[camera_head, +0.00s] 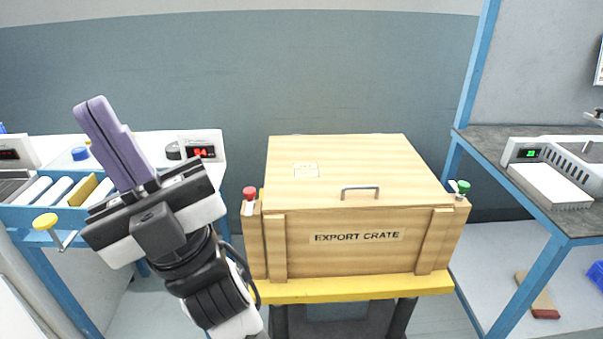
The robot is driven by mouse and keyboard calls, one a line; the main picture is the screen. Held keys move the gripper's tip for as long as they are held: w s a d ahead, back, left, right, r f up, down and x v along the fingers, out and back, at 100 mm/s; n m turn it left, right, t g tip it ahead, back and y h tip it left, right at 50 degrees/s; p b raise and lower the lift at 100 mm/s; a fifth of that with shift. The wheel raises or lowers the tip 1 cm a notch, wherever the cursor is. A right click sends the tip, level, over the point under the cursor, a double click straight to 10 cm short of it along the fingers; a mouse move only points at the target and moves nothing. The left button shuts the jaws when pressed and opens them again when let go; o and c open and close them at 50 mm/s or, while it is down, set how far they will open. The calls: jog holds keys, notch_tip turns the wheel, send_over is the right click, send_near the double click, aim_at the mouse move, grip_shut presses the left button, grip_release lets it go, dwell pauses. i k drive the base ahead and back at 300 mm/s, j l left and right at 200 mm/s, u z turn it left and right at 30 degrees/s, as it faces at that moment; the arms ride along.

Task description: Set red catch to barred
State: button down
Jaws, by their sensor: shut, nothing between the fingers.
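A wooden export crate (360,255) with a closed lid (350,170) and a metal handle (360,189) stands on a yellow-topped stand. The red catch (249,193) is a red knob on a light metal piece at the crate's front left corner. A green-knobbed catch (463,187) is at the front right corner. Whether either catch is barred is too small to tell. My gripper (95,103) has purple fingers, shut and empty, pointing up and left. It is well left of the red catch and apart from it.
A blue roller bench (50,213) with a red-digit display (204,152) and a yellow knob (45,221) is at left, behind my gripper. A grey-topped bench (490,140) with a green-digit device (528,153) is at right. The space above the crate is clear.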

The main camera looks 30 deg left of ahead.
aim_at(250, 192)
jog(key=k+j, duration=0.1)
jog(key=j, duration=0.3)
jog(key=k+j, duration=0.1)
jog(key=j, duration=0.75)
jog(key=k, duration=0.05)
